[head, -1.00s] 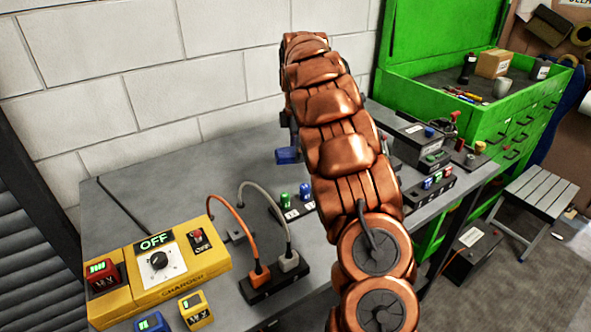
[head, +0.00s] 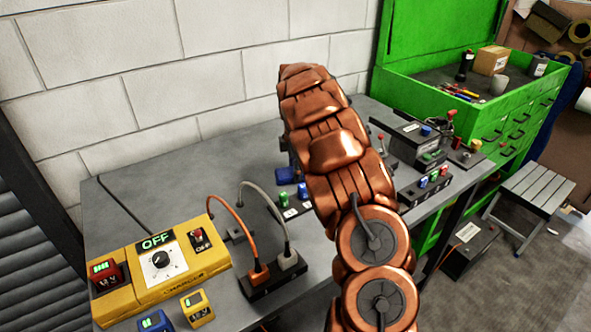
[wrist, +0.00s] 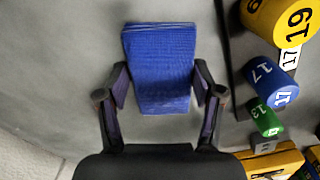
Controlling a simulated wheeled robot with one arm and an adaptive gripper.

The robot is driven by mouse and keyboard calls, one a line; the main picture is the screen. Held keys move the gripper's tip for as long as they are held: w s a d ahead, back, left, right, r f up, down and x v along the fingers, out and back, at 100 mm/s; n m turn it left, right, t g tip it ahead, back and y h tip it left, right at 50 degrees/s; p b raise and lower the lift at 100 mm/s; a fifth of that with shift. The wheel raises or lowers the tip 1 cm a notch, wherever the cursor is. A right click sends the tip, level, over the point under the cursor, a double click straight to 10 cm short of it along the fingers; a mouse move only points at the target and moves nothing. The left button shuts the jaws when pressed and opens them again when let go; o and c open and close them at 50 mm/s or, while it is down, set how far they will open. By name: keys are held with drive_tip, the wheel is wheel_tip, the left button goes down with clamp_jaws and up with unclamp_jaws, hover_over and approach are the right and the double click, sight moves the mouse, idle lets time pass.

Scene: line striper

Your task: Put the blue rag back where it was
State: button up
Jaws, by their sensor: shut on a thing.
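The blue rag (wrist: 160,58), a folded rectangular pad, is in the middle of the wrist view, over the grey bench top. My gripper (wrist: 161,82) is shut on the rag, with one finger at each side of it. In the head view the rag (head: 285,175) shows as a small blue patch left of my copper arm, near the back of the bench. My gripper is mostly hidden there behind the arm. I cannot tell whether the rag touches the bench top.
Numbered cylinders, yellow (wrist: 278,17), blue (wrist: 266,78) and green (wrist: 264,119), stand right of the rag. On the bench (head: 120,215) are a yellow charger (head: 160,260) and a socket strip with cables (head: 272,278). A green tool chest (head: 430,90) stands at the right.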

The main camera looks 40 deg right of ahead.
drive_tip(key=o, duration=1.1)
drive_tip(key=shift+f, duration=0.1)
wheel_tip(320, 180, up, 12)
drive_tip(key=b, duration=0.2)
drive_tip(key=shift+a+r, duration=0.1)
drive_tip(key=shift+r, duration=0.1)
